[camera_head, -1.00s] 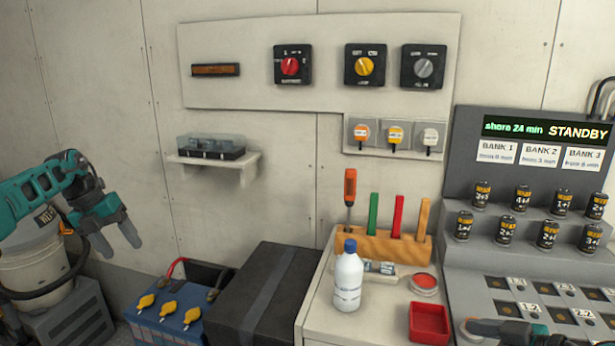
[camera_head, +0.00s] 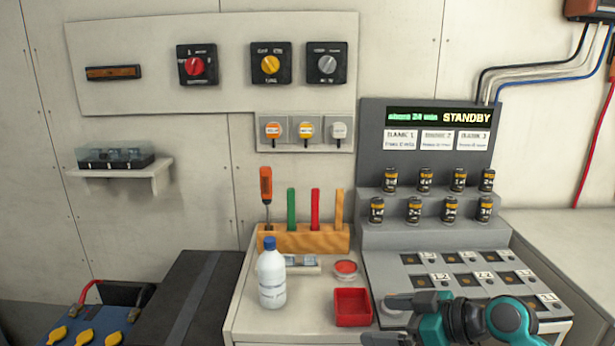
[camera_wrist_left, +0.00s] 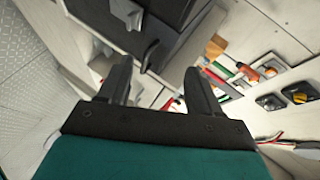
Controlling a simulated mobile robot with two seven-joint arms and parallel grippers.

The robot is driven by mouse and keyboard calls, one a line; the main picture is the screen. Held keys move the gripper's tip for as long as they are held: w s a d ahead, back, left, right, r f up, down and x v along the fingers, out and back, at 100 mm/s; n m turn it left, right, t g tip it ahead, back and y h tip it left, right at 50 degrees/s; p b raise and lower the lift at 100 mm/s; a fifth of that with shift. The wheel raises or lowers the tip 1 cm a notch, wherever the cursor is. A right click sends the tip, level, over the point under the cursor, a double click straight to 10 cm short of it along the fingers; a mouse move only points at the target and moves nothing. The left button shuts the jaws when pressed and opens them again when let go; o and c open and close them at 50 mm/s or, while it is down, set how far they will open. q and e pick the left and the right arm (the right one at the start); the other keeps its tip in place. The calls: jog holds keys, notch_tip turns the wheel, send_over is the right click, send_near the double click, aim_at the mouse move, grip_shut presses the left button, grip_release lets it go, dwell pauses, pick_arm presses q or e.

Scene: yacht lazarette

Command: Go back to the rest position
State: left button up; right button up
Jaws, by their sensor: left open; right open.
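My right gripper (camera_head: 384,320) is at the bottom right of the head view, in front of the sloped lower panel of the grey battery console (camera_head: 395,265). Its dark fingers point left, close to the red square tray (camera_head: 352,307), and no object shows between them. My left arm is outside the head view. In the left wrist view my left gripper (camera_wrist_left: 158,75) has its two dark fingers well apart, with nothing held between them. That view is tilted, with the wall switches off to the right.
A white bottle (camera_head: 271,275) and a wooden tool block (camera_head: 305,238) stand on the white counter (camera_head: 262,325). A black box (camera_head: 188,290) and a blue battery (camera_head: 85,325) are at lower left. Several small batteries stand on the console steps. A wall shelf (camera_head: 120,170) holds a clear-lidded case.

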pick_arm(q)
jog(key=s+a+f+n+g+y, duration=0.1)
jog(key=s+f+n+y, duration=0.15)
jog(key=s+n, duration=0.4)
jog(key=s+a+f+n+g+y, duration=0.1)
jog(key=s+n+g+y, duration=0.15)
jog(key=s, duration=0.65)
pick_arm(e)
jog(key=s+d+f+m+t+h, duration=0.1)
jog(key=s+f+m+h, duration=0.25)
jog(key=f, duration=0.45)
jog(key=s+d+f+m+t+h, duration=0.2)
jog(key=s+f+m, duration=0.1)
jog(key=s+f, duration=0.3)
pick_arm(q)
jog(key=s+d+f+n+t, duration=0.1)
jog(key=d+n, duration=0.7)
jog(key=d, duration=0.9)
jog(key=shift+d+f+n+t+h, duration=0.2)
jog(key=shift+f+n+t+h, duration=0.15)
jog(key=shift+f+t, duration=0.45)
pick_arm(e)
jog(key=s+f+m+h, duration=0.1)
jog(key=s+f, duration=0.1)
jog(key=s, duration=0.3)
jog(key=s+d+f+m+t+h, duration=0.1)
jog(key=s+f, duration=0.2)
jog(key=s, duration=0.2)
jog(key=shift+s+f+h, duration=0.25)
jog(key=shift+f+h, duration=0.1)
